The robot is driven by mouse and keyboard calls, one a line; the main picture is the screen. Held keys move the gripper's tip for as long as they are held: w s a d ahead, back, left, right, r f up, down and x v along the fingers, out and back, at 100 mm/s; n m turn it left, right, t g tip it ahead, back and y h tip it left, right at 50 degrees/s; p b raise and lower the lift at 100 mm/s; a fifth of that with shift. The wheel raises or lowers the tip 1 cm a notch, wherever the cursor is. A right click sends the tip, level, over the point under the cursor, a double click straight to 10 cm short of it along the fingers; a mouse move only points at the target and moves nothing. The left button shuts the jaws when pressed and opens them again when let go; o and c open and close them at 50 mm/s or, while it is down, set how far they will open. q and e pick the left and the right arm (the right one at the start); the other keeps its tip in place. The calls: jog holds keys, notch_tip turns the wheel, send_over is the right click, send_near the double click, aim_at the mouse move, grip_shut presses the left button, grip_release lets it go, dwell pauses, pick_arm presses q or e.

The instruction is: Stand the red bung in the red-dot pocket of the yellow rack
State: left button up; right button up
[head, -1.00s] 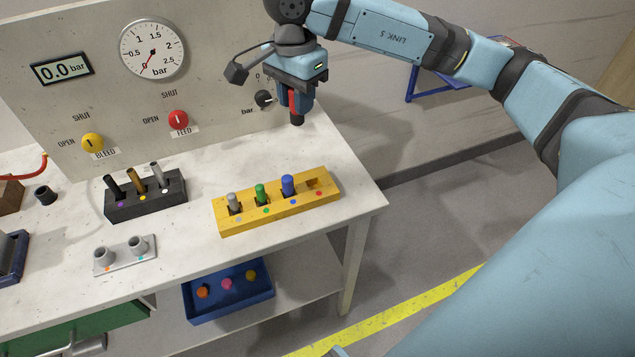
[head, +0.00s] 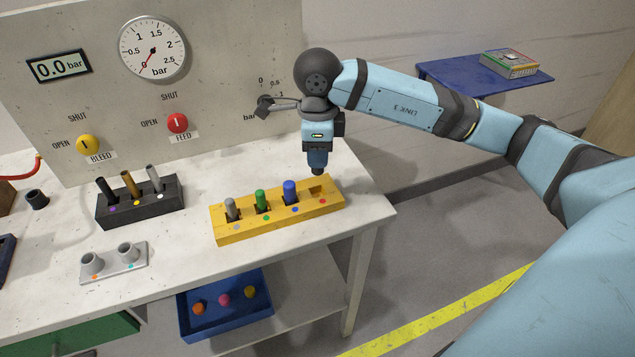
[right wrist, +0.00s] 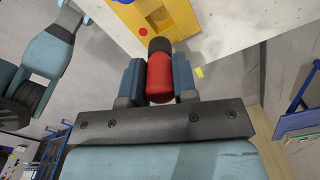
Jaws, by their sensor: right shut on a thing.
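The yellow rack (head: 270,222) stands on the bench with grey, green and blue bungs in three pockets. Its right end pocket (head: 316,190), marked by a red dot (head: 323,201), is empty. My right gripper (head: 317,160) is above that pocket, pointing down, and shut on the red bung. In the right wrist view the red bung (right wrist: 159,78) sits between both fingers, its black end (right wrist: 160,45) pointing toward the rack (right wrist: 150,18). In the head view the fingers hide its red part. The black end appears just above the rack, apparently clear of it. My left gripper is out of view.
A black rack (head: 140,207) with several pegs and a grey two-cup holder (head: 114,270) stand left of the yellow rack. The gauge panel (head: 215,85) rises behind, with a selector knob (head: 265,106) near my gripper. The bench's right edge is close.

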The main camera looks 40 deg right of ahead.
aim_at(317, 183)
notch_tip(317, 183, down, 8)
jog(key=shift+r, duration=0.25)
jog(key=shift+f, duration=0.2)
jog(key=shift+b, duration=0.3)
jog(key=shift+f, duration=0.25)
jog(key=o, duration=1)
jog(key=shift+r, duration=0.1)
jog(key=shift+c, duration=0.2)
jog(key=shift+r, duration=0.1)
